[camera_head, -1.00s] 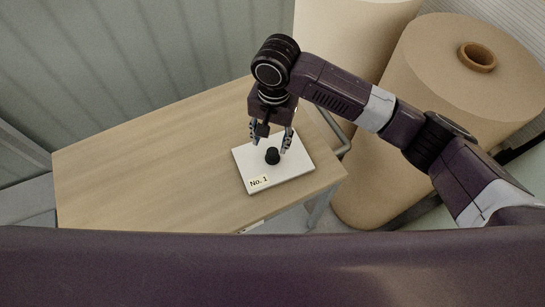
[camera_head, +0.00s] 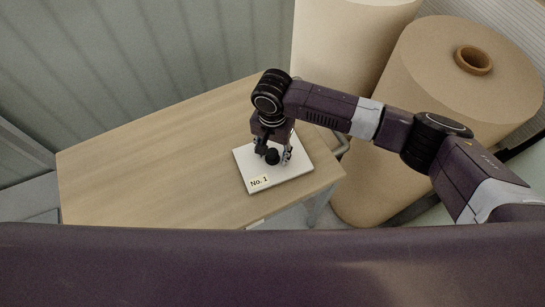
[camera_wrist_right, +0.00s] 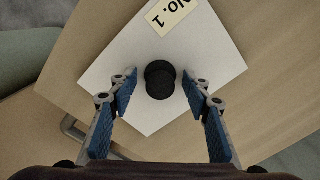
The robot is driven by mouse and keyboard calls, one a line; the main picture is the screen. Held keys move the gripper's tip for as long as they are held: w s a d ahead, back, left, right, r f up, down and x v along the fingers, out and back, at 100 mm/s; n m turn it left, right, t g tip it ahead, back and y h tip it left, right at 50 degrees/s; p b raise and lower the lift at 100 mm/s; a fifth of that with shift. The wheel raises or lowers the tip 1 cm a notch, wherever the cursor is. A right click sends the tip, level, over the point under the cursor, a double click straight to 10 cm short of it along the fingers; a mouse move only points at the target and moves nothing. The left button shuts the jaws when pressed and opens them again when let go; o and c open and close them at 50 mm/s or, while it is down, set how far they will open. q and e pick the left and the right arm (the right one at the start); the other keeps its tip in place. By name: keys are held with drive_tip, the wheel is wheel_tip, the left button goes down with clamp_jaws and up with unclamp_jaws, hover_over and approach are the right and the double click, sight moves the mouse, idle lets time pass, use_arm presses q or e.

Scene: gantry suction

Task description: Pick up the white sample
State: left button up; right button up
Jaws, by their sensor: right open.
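The white sample (camera_head: 283,179) is a flat square plate lying on the wooden table near its right end. It has a black round knob (camera_head: 272,156) at its middle and a label reading "No. 1" at one edge. My right gripper (camera_head: 273,160) is open just above the plate, with its fingers at either side of the knob. In the right wrist view the knob (camera_wrist_right: 160,80) sits between and slightly beyond the blue-padded fingertips (camera_wrist_right: 160,83), with gaps at both sides. The white sample (camera_wrist_right: 120,65) fills the middle of that view. My left gripper is not in view.
The wooden table (camera_head: 150,170) is bare to the left of the sample. Large brown paper rolls (camera_head: 450,75) stand behind and to the right of the table. A corrugated wall (camera_head: 130,60) rises behind it.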

clamp_jaws()
drive_tip(key=shift+r, duration=0.1)
drive_tip(key=shift+r, duration=0.1)
